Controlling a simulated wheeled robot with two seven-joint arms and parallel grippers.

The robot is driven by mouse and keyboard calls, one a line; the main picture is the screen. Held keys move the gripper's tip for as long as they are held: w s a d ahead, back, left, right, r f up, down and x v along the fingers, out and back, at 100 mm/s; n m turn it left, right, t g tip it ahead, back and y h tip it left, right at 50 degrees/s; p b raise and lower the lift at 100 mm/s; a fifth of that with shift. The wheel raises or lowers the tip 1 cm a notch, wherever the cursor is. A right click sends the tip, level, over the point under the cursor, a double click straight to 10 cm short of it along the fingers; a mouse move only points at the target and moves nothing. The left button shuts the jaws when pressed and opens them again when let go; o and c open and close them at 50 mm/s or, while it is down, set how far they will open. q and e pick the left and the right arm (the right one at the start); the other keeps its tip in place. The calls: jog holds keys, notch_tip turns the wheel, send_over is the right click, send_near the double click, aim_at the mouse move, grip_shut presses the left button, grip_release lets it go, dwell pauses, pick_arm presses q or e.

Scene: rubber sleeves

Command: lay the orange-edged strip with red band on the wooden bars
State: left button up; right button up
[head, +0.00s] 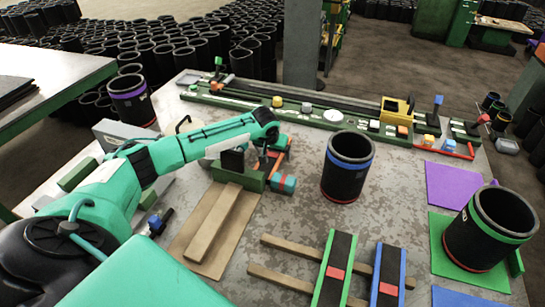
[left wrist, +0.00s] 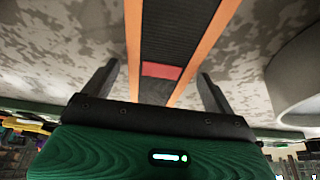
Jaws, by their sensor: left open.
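The strip with orange edges (head: 281,157) shows only partly in the head view, beside and behind my left gripper. In the left wrist view the strip (left wrist: 174,35) is black and ribbed with orange edges, and its red band (left wrist: 161,70) lies between the fingers. My left gripper (head: 266,160) is open around the strip, with a gap on both sides. Its two dark fingers also show in the left wrist view (left wrist: 157,85). The wooden bars (head: 285,246) lie on the table at lower centre, bearing a green-edged strip (head: 336,270) and a blue-edged strip (head: 388,275). My right gripper is not in view.
A black sleeve with a blue band (head: 348,167) stands right of my left gripper. A green-banded sleeve (head: 490,228) stands on a green mat at right. A purple mat (head: 452,186) is empty. A long green-framed rack (head: 340,117) lines the table's back.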

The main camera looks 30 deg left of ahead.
pick_arm(q)
jog(key=c, duration=1.2)
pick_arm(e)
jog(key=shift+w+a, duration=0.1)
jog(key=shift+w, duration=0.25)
pick_arm(q)
jog(key=shift+o, duration=0.2)
jog(key=shift+r, duration=0.15)
